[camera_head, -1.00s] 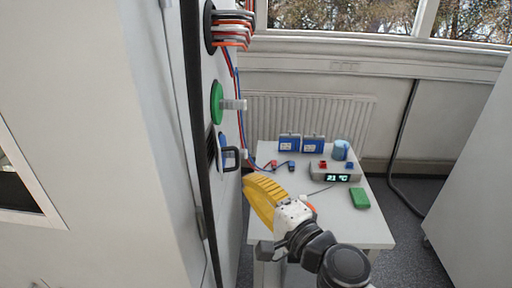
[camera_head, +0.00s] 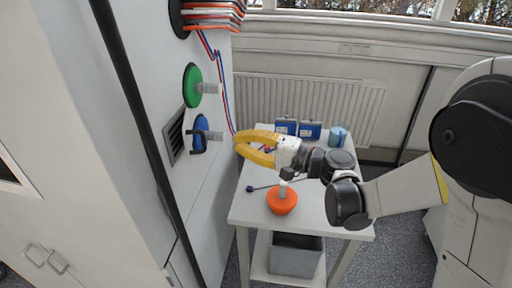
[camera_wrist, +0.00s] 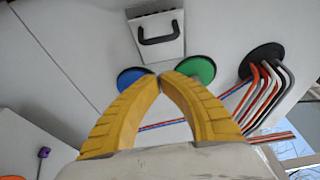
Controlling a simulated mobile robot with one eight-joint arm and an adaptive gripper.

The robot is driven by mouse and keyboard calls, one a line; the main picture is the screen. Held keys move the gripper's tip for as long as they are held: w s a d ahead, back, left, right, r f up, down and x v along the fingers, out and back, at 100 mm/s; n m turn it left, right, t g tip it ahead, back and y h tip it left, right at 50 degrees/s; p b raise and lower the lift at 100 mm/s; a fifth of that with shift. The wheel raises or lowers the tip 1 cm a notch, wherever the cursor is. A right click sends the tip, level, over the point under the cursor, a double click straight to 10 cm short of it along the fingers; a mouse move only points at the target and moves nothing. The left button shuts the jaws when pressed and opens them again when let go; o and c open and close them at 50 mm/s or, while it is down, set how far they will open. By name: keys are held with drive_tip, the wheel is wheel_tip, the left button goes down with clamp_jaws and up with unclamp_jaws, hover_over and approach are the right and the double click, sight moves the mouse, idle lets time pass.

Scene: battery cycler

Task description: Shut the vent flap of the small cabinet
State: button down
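The cabinet (camera_head: 205,185) has a dark slatted vent (camera_head: 174,137) in its side. In the wrist view the vent flap (camera_wrist: 160,47) is a grey panel with a black handle (camera_wrist: 160,39); dark slats show past its far edge, so it seems to stand out from the vent. In the head view the black handle (camera_head: 198,150) shows near the blue disc, but the flap's angle is hard to tell. My gripper (camera_head: 238,146) has its yellow fingertips together with nothing between them. The tips (camera_wrist: 160,76) appear just short of the flap in the wrist view, with no clear contact.
A blue disc (camera_head: 201,131) and a green disc (camera_head: 192,86) with grey stems stick out near the vent. Thick cables (camera_head: 213,14) curve out above. A grey bin (camera_head: 296,256) is below.

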sight(196, 133)
drive_tip(key=a, duration=0.6)
drive_tip(key=shift+s+b, duration=0.45)
